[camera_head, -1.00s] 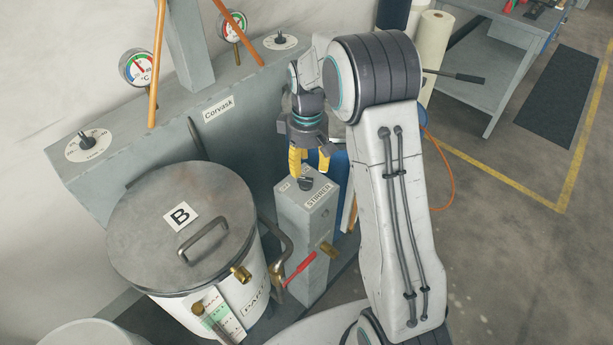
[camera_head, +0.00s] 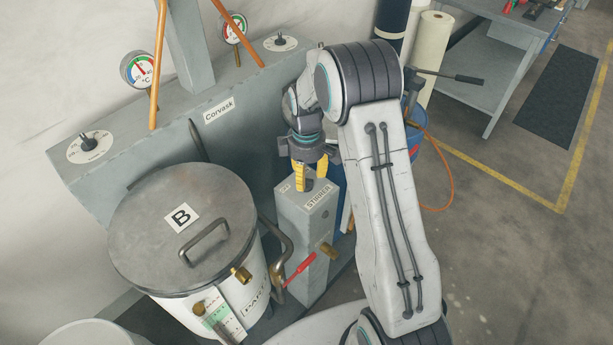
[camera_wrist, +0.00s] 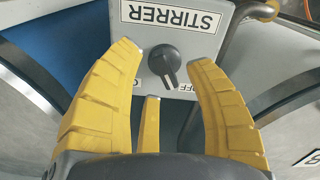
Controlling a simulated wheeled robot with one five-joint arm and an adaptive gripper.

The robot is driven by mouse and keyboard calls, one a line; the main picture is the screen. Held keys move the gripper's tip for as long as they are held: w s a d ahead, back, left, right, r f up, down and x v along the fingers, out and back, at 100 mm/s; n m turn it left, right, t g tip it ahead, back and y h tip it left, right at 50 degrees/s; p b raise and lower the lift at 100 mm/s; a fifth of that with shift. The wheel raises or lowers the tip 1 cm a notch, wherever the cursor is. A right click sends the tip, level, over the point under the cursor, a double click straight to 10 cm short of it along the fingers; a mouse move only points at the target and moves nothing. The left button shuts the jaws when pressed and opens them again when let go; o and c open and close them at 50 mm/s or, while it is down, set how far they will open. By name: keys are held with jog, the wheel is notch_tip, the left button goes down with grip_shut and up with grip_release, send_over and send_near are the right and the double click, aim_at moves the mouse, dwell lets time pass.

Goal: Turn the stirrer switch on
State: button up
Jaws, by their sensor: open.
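The stirrer switch is a dark rotary knob (camera_wrist: 165,63) on top of a grey post (camera_head: 307,230) labelled STIRRER. In the wrist view the knob has a pale pointer line and slants toward the OFF lettering; the other label is mostly hidden by a finger. My gripper (camera_wrist: 168,62) has yellow fingers, spread open around the knob with gaps on both sides. In the head view my gripper (camera_head: 308,186) points down over the top of the post, and its fingers hide the knob there.
A lidded drum marked B (camera_head: 155,230) stands left of the post, with a bent pipe and a red-handled valve (camera_head: 300,269) close by. Behind is the grey Corvask housing (camera_head: 185,128) with dials and gauges. A blue container (camera_head: 415,150) is behind my arm.

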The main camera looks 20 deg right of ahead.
jog(key=shift+f, duration=0.75)
grip_shut()
